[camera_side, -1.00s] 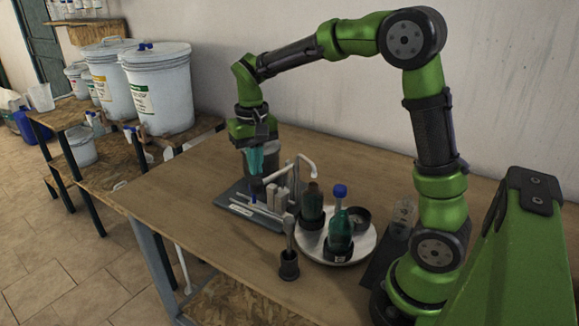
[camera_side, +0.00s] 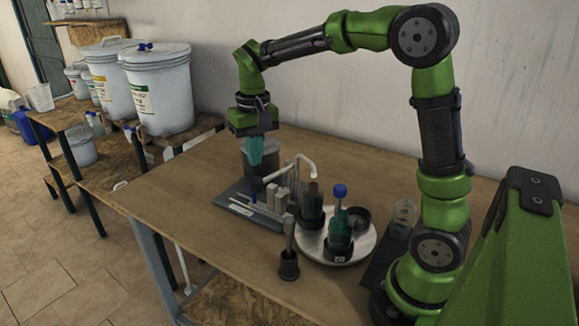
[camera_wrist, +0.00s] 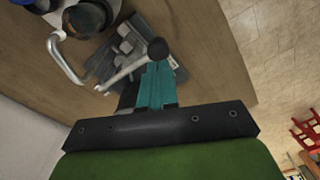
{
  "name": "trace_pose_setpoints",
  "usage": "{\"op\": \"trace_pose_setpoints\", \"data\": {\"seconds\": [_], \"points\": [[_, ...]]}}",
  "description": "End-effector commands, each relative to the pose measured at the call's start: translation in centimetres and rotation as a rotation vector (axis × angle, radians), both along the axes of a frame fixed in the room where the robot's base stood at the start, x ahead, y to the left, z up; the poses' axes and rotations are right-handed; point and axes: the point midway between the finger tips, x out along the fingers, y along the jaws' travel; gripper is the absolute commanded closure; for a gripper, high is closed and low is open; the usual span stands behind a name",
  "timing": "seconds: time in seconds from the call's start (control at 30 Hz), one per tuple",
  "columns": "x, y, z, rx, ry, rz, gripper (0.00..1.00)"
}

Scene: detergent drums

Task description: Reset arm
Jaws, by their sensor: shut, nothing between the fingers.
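My gripper (camera_side: 256,150) has teal fingers pressed together with nothing between them. It points down above the grey tray (camera_side: 232,200) at the back of the wooden table, close to a grey pot (camera_side: 264,160). In the wrist view the teal fingers (camera_wrist: 156,86) show shut, with a dark round knob on a pale rod (camera_wrist: 128,70) near their tips. I cannot tell whether the fingers touch it.
A white round turntable (camera_side: 362,250) holds a blue-capped green bottle (camera_side: 340,230), a brown bottle (camera_side: 312,203) and a dark dish. A brush stands in a dark cup (camera_side: 289,265). White drums (camera_side: 158,90) stand on the left bench. The table's front left is clear.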

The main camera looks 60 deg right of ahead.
Motion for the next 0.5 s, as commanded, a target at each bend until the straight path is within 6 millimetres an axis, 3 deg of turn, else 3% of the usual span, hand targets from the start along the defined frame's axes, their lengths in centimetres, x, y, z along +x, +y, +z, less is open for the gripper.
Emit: {"op": "trace_pose_setpoints", "data": {"seconds": [0.5], "points": [[-13.0, 5.5, 2.6, 0.109, -0.467, 0.113, 1.0]]}}
